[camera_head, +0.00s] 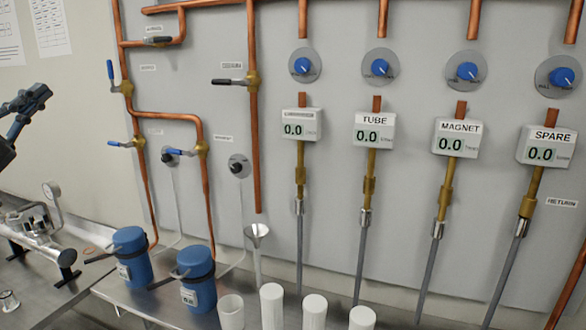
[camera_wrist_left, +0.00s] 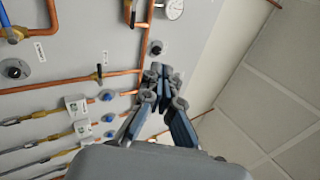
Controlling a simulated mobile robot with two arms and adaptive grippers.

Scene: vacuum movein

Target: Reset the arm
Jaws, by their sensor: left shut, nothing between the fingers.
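My left gripper (camera_head: 38,95) shows at the left edge of the head view, raised in front of the pale side wall. It is clear of the pipes and valves. In the left wrist view its two fingers (camera_wrist_left: 163,76) come together at the tips, with nothing between them. Behind them lie the panel's copper pipes (camera_wrist_left: 65,82) and the ceiling. My right gripper is in neither view.
A grey panel (camera_head: 340,190) carries copper pipes, blue-handled valves (camera_head: 112,76) and several flow meters (camera_head: 300,124). Two blue canisters (camera_head: 131,255) (camera_head: 197,280), white cups (camera_head: 272,305) and a metal fitting assembly (camera_head: 38,235) stand below. The space around the left gripper looks free.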

